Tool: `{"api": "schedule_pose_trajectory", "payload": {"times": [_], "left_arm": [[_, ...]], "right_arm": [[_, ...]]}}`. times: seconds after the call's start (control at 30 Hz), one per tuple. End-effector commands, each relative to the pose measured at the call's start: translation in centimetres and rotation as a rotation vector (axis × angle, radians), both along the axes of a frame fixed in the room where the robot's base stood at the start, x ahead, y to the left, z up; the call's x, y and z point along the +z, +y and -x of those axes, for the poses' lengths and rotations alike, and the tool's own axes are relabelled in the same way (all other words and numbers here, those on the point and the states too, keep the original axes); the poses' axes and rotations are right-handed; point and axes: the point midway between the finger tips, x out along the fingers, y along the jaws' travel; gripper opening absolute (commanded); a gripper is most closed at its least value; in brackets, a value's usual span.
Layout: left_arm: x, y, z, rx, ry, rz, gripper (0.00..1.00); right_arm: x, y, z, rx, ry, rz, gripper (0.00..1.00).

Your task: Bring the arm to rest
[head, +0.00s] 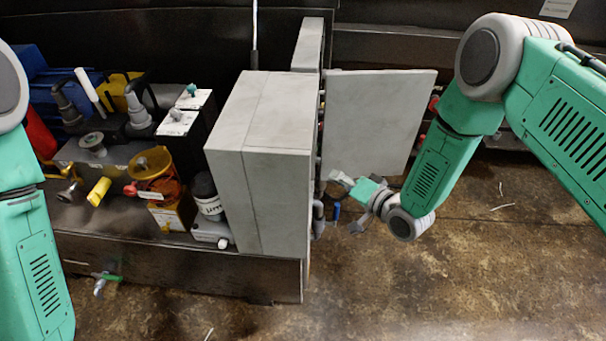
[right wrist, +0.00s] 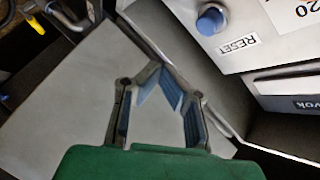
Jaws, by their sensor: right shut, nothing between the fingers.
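My right arm (head: 440,170) comes in from the right, bent, with its wrist low beside the open grey door (head: 375,115) of the grey cabinet (head: 262,160). My right gripper (head: 338,180) is in front of the cabinet's open side, near the door's lower edge, and partly hard to make out. In the right wrist view the right gripper (right wrist: 168,90) is shut and empty, its fingers bent inward over a plain grey panel (right wrist: 70,105). My left arm (head: 35,255) shows at the left edge; its gripper is out of view.
A blue button (right wrist: 211,20) marked RESET sits on a white panel in the wrist view. The brown floor (head: 470,265) at lower right is mostly clear.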

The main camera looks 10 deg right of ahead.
Motion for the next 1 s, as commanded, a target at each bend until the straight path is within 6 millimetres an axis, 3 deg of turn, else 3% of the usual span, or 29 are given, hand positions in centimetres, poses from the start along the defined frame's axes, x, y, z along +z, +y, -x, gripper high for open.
{"api": "schedule_pose_trajectory", "payload": {"times": [0.27, 0.37, 0.47, 0.6, 0.8, 0.9, 1.0], "left_arm": [[0.0, 0.0, 0.0, 0.0, 0.0, 0.0, 0.0], [0.6, 0.0, 0.0, 0.0, 0.0, 0.0, 0.0], [1.7, 0.0, 0.0, 0.0, 0.0, 0.0, 0.0], [3.6, 0.0, 0.0, 0.0, 0.0, 0.0, 0.0], [5.4, 0.0, 0.0, 0.0, 0.0, 0.0, 0.0], [5.9, 0.0, 0.0, 0.0, 0.0, 0.0, 0.0], [6.2, 0.0, 0.0, 0.0, 0.0, 0.0, 0.0]], "right_arm": [[0.0, 0.0, 0.1, 0.0, 0.003, 0.004, 0.0], [-0.7, -0.1, 1.6, -0.001, 0.05, 0.065, 0.0], [-2.3, -0.7, 5.6, 0.012, 0.17, 0.224, 0.0], [-4.2, -3.0, 15.0, 0.094, 0.415, 0.525, 0.0], [-3.3, -6.9, 27.9, 0.283, 0.723, 0.835, 0.0], [-2.1, -8.3, 32.2, 0.361, 0.825, 0.917, 0.0], [-1.3, -9.1, 34.7, 0.41, 0.884, 0.961, 0.0]]}}
